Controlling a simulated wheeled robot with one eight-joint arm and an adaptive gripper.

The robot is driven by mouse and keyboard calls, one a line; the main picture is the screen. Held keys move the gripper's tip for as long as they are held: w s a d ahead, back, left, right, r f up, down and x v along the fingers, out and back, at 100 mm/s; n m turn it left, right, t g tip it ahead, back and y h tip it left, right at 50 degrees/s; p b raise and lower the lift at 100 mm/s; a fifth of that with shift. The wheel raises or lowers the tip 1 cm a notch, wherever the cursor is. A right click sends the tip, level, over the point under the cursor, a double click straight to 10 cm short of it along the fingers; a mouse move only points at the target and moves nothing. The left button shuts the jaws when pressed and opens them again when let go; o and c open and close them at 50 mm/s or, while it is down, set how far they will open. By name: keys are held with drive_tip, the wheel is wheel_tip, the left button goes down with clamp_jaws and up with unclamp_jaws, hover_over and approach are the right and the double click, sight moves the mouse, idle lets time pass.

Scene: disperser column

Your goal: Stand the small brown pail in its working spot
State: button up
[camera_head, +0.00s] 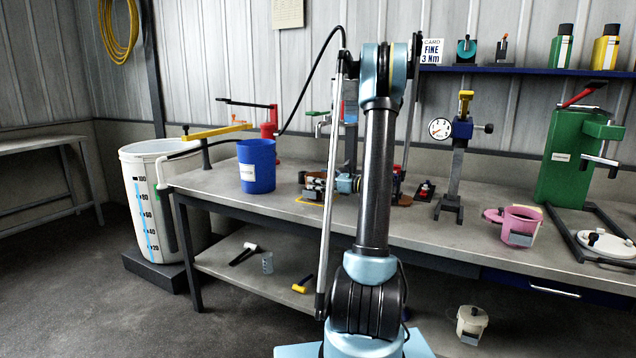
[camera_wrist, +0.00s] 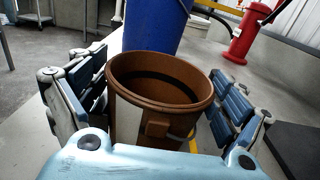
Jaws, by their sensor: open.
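The small brown pail (camera_wrist: 150,115) stands upright on the bench top in the wrist view, its round mouth open towards the camera. A small brown block sits on its near side. My gripper (camera_wrist: 157,72) is open, with one finger to the left of the pail and one to the right. Whether either finger touches the wall cannot be told. In the head view the pail (camera_head: 313,182) is small and partly hidden by my gripper (camera_head: 328,184). A yellow line (camera_wrist: 193,146) shows on the bench beside the pail, mostly hidden.
A blue bucket (camera_head: 256,168) stands just left of the pail. To the right are a gauge stand (camera_head: 453,150), a pink pail (camera_head: 518,226) and a green machine (camera_head: 566,165). A large white graduated bin (camera_head: 150,205) stands left of the bench.

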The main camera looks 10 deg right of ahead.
drive_tip(key=shift+r, duration=0.1)
drive_tip(key=v, duration=0.7)
drive_tip(key=shift+s+d, duration=0.15)
drive_tip(key=shift+d, duration=0.05)
